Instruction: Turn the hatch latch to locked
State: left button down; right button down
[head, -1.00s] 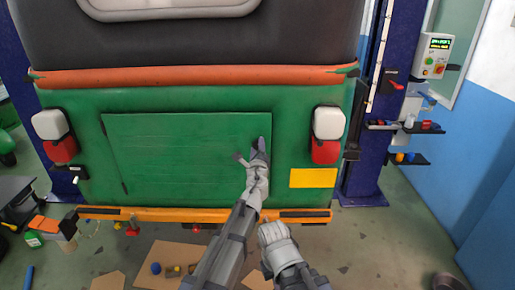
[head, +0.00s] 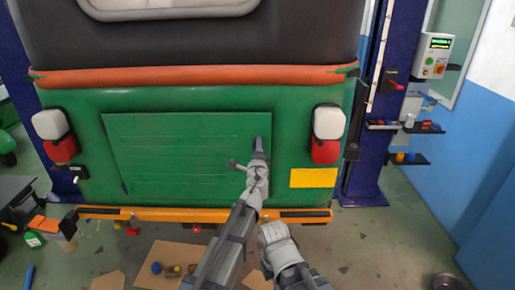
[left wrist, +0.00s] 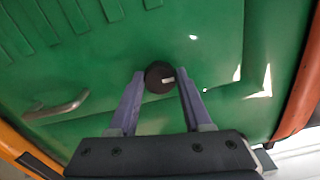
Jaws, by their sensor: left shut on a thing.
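The green hatch panel (head: 180,150) is closed flat on the back of the green vehicle. In the left wrist view, the latch is a round black knob (left wrist: 159,77) with a short white mark pointing right in that picture. My left gripper (head: 260,145) is at the hatch's right side. In the left wrist view its two purple fingers (left wrist: 160,88) are on either side of the knob, shut on it. In the head view the gripper hides the knob. My right arm (head: 275,236) is low beside the left one; its fingers cannot be made out.
A grey bar handle (left wrist: 58,106) is near the knob. An orange bumper (head: 160,213) runs below the hatch. A yellow plate (head: 313,178) and a lamp (head: 327,138) are to the right, with a blue lift post (head: 372,140) beyond. Loose items lie on the floor.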

pick_arm(q)
jog(key=shift+c, duration=1.7)
grip_release()
jog(key=s, duration=0.7)
jog(key=shift+s, duration=0.4)
